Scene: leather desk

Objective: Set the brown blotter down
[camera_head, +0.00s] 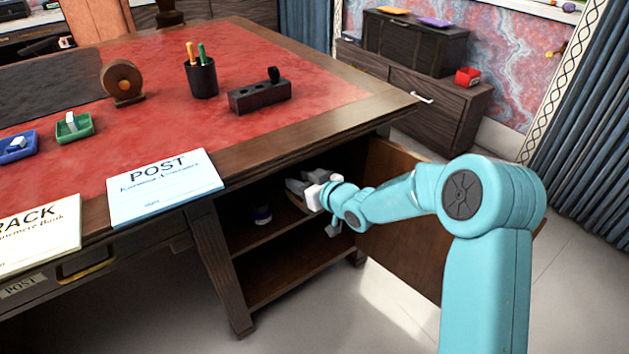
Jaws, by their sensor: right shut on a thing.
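My right arm reaches in from the right to the open cupboard (285,270) under the desk. My right gripper (300,188) is at the cupboard's opening, above the shelf, and is shut on the brown blotter (296,203). Only a small dark brown part of the blotter shows; the fingers and the shade hide the rest. I cannot tell whether it touches the shelf (262,236). My left gripper is not in view.
The cupboard door (400,235) is open at right. On the red desktop are a green blotter (73,127), a blue blotter (16,147), a pen cup (201,78), a dark block (259,97) and a POST card (163,187).

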